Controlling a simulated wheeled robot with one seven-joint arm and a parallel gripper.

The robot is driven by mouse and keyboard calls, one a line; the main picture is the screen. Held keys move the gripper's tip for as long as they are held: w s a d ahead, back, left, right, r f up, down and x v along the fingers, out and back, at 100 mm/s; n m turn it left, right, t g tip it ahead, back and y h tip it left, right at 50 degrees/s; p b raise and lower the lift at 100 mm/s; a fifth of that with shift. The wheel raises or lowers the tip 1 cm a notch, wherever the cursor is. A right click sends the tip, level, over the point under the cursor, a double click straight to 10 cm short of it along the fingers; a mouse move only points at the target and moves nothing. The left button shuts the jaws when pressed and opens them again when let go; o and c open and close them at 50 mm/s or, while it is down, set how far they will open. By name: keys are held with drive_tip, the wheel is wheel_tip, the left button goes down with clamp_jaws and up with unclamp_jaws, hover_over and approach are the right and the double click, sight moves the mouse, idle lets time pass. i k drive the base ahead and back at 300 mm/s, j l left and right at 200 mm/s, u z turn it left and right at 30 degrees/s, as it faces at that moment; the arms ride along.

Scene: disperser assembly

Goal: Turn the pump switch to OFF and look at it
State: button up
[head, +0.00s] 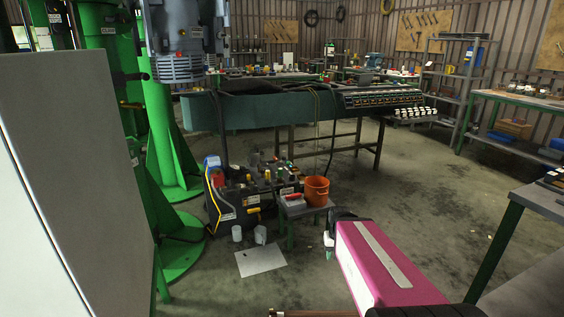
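A dark pump-like unit (228,190) with hoses, coloured fittings and small white labels stands low on the floor, left of centre in the head view. I cannot make out which part of it is the pump switch, nor its position. My gripper (332,238) is at the far end of my magenta arm, right of the small stool and apart from the unit. Its fingers are small and partly hidden by the arm, so I cannot tell whether they are open or shut.
An orange bucket (316,190) stands on a small stool (300,211). White cups (260,235) and a pale sheet (261,260) are on the floor. Green machine columns (170,140) and a grey panel (70,190) block the left. A long bench (260,112) stands behind.

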sight(294, 196)
drive_tip(key=i+u, duration=0.2)
drive_tip(key=i, duration=0.45)
drive_tip(key=i+l+u, duration=0.25)
drive_tip(key=i+l, duration=0.2)
drive_tip(key=i, duration=0.25)
drive_tip(key=i+l+u, duration=0.25)
drive_tip(key=i+l, duration=0.35)
drive_tip(key=k, duration=0.3)
